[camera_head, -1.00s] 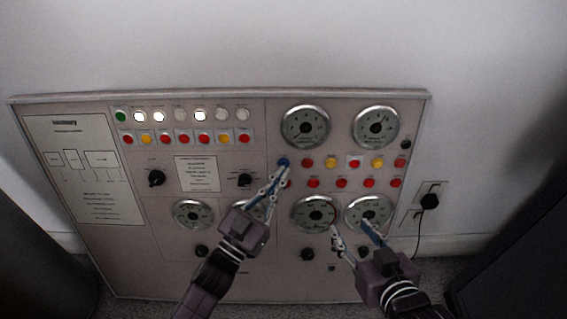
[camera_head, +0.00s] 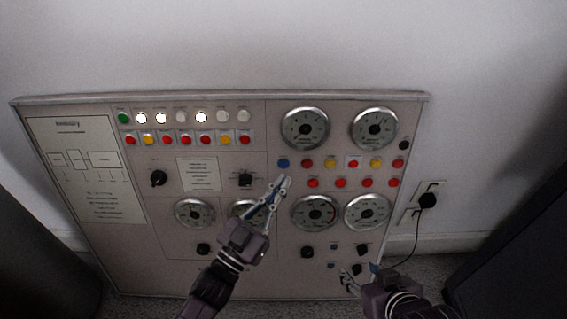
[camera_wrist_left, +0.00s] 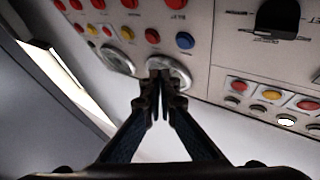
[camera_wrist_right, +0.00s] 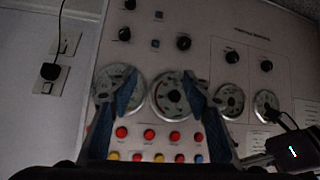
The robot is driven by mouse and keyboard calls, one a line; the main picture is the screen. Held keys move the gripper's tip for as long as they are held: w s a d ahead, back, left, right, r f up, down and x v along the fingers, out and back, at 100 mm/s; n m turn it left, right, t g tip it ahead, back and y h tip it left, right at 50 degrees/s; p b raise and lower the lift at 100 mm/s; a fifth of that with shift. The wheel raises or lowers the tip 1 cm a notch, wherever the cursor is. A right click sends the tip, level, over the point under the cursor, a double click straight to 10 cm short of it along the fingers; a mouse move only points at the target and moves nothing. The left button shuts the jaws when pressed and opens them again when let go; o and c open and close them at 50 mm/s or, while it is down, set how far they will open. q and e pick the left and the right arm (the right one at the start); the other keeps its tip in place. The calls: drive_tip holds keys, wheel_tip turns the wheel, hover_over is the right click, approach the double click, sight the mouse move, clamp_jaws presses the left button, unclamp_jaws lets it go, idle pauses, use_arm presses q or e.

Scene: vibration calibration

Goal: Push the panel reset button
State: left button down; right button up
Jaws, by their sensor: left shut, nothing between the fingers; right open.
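The control panel (camera_head: 150,262) leans against the wall in the head view. A blue button (camera_head: 283,163) sits at the left end of the upper button row, below the gauges. It also shows in the left wrist view (camera_wrist_left: 185,40). I cannot read which button is labelled reset. My left gripper (camera_head: 284,181) is shut and empty, its tips just below the blue button and apart from it in the picture. It shows in the left wrist view (camera_wrist_left: 160,68). My right gripper (camera_head: 358,270) is open and empty in front of the panel's lower right; it shows in the right wrist view (camera_wrist_right: 160,85).
Red and yellow buttons (camera_head: 353,163) lie to the right of the blue one. Round gauges (camera_head: 305,128), black knobs (camera_head: 158,178) and indicator lamps (camera_head: 201,117) cover the panel. A wall socket with a black plug (camera_head: 428,200) is at right. Dark furniture (camera_head: 520,245) stands at the right edge.

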use_arm(q)
drive_tip(key=shift+s+r+p, duration=0.15)
drive_tip(key=shift+s+p, duration=0.15)
drive_tip(key=shift+s, duration=0.35)
use_arm(e)
drive_tip(key=shift+g+h, duration=0.3)
drive_tip(key=shift+g, duration=0.6)
drive_tip(key=s, duration=0.1)
drive_tip(key=s+f, duration=0.1)
drive_tip(key=s+d+f, duration=0.1)
drive_tip(key=shift+s+d, duration=0.1)
drive_tip(key=shift+s, duration=0.3)
